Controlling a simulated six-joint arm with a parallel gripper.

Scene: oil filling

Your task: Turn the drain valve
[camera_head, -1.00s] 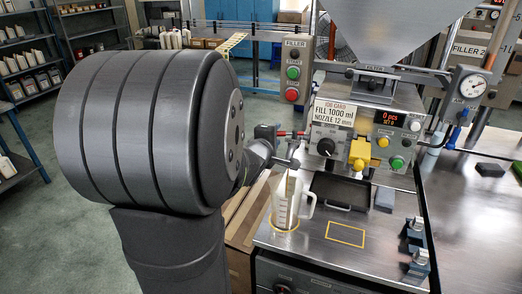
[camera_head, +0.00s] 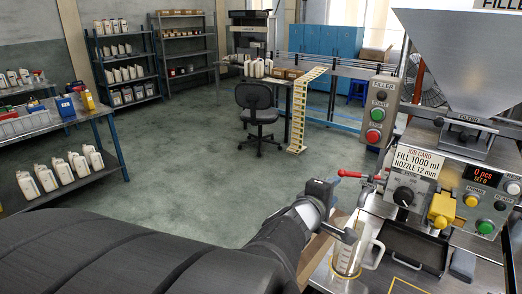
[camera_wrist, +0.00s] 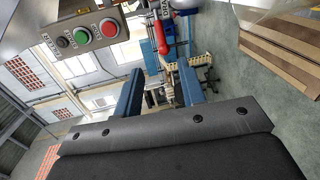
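The drain valve shows as a red lever handle (camera_head: 352,174) on the filler's left side, just left of the black knob. In the wrist view the red handle (camera_wrist: 159,35) lies ahead, in the gap between the finger lines and beyond the tips. My gripper (camera_head: 326,187) is close to the left of the handle in the head view. Its two blue fingers (camera_wrist: 160,82) are apart with nothing held between them. Whether a finger touches the handle cannot be told.
The filler's front panel (camera_head: 455,185) and yellow part (camera_head: 441,210) are right of the handle. A button box (camera_head: 378,112) rises behind it. A dark tray (camera_head: 415,246) lies right of the jug. Open floor (camera_head: 200,190) is to the left.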

